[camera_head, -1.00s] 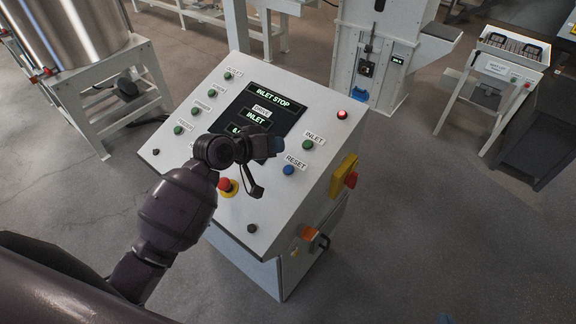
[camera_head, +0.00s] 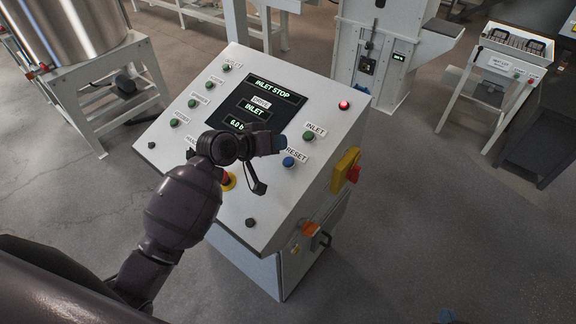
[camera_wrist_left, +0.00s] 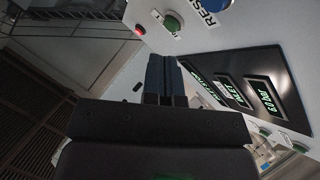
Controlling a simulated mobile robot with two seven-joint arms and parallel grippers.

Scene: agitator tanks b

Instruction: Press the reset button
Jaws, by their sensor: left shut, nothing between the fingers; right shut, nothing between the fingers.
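The blue reset button (camera_head: 288,161) sits on the sloped face of the white console (camera_head: 318,150), beside its RESET label. My left gripper (camera_head: 280,143) is shut and empty, its bluish fingertips over the panel just above and left of the button in the head view. I cannot tell the gap to the panel. In the left wrist view the shut fingers (camera_wrist_left: 166,75) point toward the panel, and the blue button (camera_wrist_left: 216,4) is partly cut off at the top edge. My right gripper (camera_head: 446,317) shows only as a bluish tip at the bottom edge, shut.
A green inlet button (camera_head: 308,135) is close to the reset button. The display (camera_head: 256,104) reads INLET STOP. A red lamp (camera_head: 344,105) is lit. Open floor lies right of the console.

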